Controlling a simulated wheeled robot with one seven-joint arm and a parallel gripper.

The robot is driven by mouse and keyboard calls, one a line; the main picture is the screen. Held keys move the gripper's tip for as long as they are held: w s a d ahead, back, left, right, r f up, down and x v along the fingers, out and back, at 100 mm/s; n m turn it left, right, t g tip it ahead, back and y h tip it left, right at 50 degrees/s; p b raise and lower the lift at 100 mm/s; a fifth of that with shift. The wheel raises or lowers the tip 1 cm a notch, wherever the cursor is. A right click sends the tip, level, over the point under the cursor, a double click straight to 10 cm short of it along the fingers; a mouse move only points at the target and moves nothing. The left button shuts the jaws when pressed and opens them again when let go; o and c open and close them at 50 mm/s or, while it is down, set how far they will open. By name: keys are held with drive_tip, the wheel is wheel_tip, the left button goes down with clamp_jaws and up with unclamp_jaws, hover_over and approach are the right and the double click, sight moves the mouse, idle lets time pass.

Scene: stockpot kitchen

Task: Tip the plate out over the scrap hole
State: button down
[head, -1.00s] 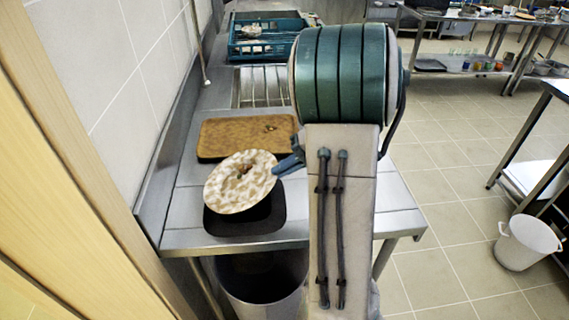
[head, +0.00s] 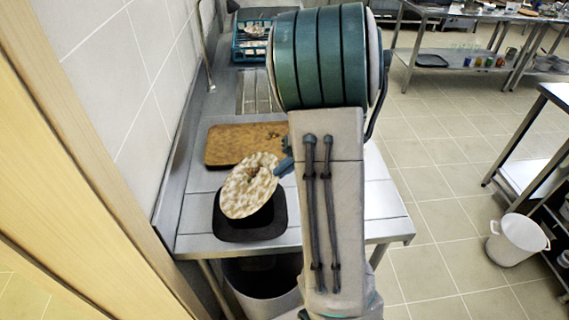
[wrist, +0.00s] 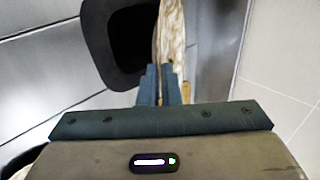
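My gripper (wrist: 160,84) is shut on the rim of a speckled cream-and-brown plate (head: 248,187). In the head view the plate is tilted above the black-rimmed scrap hole (head: 252,234) in the steel counter. A small brown lump of scraps shows on the plate. In the wrist view the plate (wrist: 172,32) stands nearly edge-on beside the dark opening of the scrap hole (wrist: 128,45). My arm hides most of the gripper in the head view.
A brown tray (head: 228,147) with a bit on it lies behind the hole. A teal rack (head: 247,45) stands further back. A metal bin (head: 262,285) is under the counter. A white bucket (head: 517,241) stands on the floor at right. The wall borders the counter's left.

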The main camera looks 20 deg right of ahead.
drive_tip(key=r+h+p, duration=0.1)
drive_tip(key=p, duration=0.1)
drive_tip(key=a+r+p, duration=0.1)
drive_tip(key=p, duration=0.1)
drive_tip(key=r+g+h+p, duration=0.1)
drive_tip(key=p, duration=0.1)
drive_tip(key=shift+w+a+r+h, duration=0.25)
drive_tip(key=shift+a+r+h, duration=0.05)
drive_tip(key=shift+a+r, duration=0.1)
drive_tip(key=shift+w+a+r+h+p, duration=0.2)
drive_tip(key=shift+a+r+h+p, duration=0.25)
drive_tip(key=shift+r+h+p, duration=0.25)
drive_tip(key=shift+a+g, duration=0.2)
drive_tip(key=shift+g, duration=0.1)
drive_tip(key=shift+w+a+r+g+h, duration=0.25)
drive_tip(key=shift+a+r+h, duration=0.2)
drive_tip(key=shift+r+h, duration=0.4)
drive_tip(key=shift+w+a+r+g+h, duration=0.1)
drive_tip(key=shift+a+r+g+h, duration=0.15)
drive_tip(key=shift+a+r+h, duration=0.4)
drive_tip(key=shift+d, duration=0.25)
